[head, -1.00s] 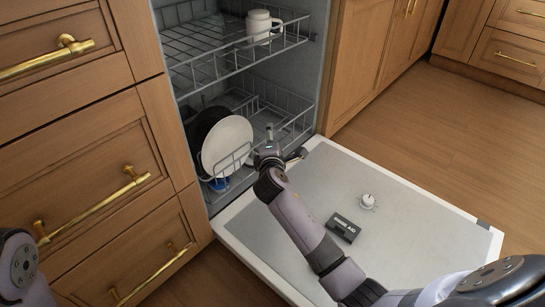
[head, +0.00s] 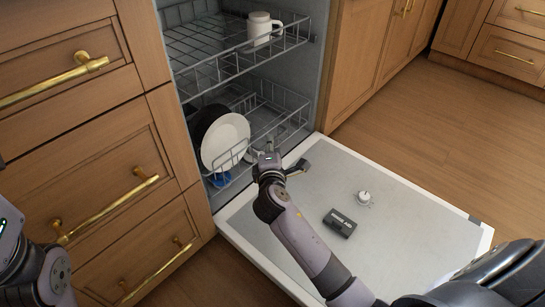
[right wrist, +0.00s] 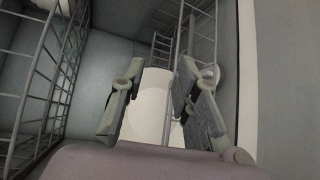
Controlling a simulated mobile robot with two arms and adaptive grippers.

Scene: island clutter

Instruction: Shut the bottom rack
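The bottom rack (head: 288,117) of the open dishwasher is a grey wire basket near the mouth of the tub. A white plate (head: 224,141) and a dark plate (head: 208,119) stand upright at its left side, with a small blue item (head: 220,180) low beside them. My right gripper (head: 284,157) is at the rack's front, above the inner end of the lowered door. In the right wrist view its fingers (right wrist: 161,75) are apart, with the pale plate (right wrist: 153,100) beyond them. Whether they touch the rack is unclear. Part of my left arm shows at lower left; its gripper is out of frame.
The upper rack (head: 222,50) holds a white mug (head: 263,28). The lowered door (head: 410,225) carries a dark box (head: 339,223) and a small white item (head: 364,198). Drawers with gold handles flank the left side. Open floor (head: 455,120) lies right.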

